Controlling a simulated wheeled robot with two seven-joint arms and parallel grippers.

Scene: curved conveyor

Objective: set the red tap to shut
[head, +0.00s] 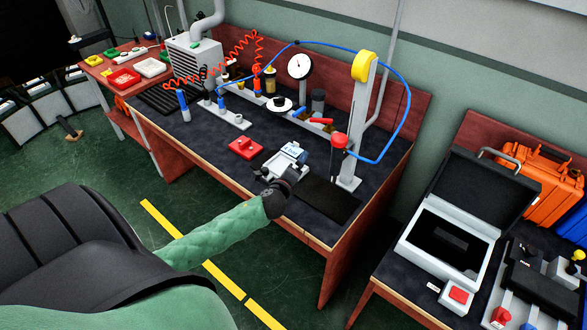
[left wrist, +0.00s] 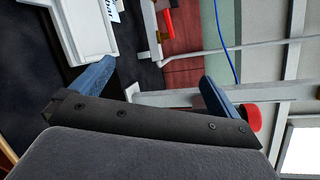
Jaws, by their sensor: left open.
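The red tap (head: 320,119) has a red lever on the manifold at the back of the bench. Its lever appears slanted across the manifold's line in the head view; its exact setting is hard to tell. It also shows in part at the top of the left wrist view (left wrist: 168,18), ahead of the fingers. My left gripper (head: 286,180) is over the bench's front part, beside the grey device, apart from the tap. In the left wrist view its two blue fingers (left wrist: 156,71) stand wide apart with nothing between them. My right gripper is out of view.
A grey device with a display (head: 290,155) lies close to my left gripper. A grey post with a red-topped part (head: 338,140) and a blue hose (head: 408,95) stands right of the tap. A blue lever (head: 299,112) and a round gauge (head: 299,66) are to its left.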

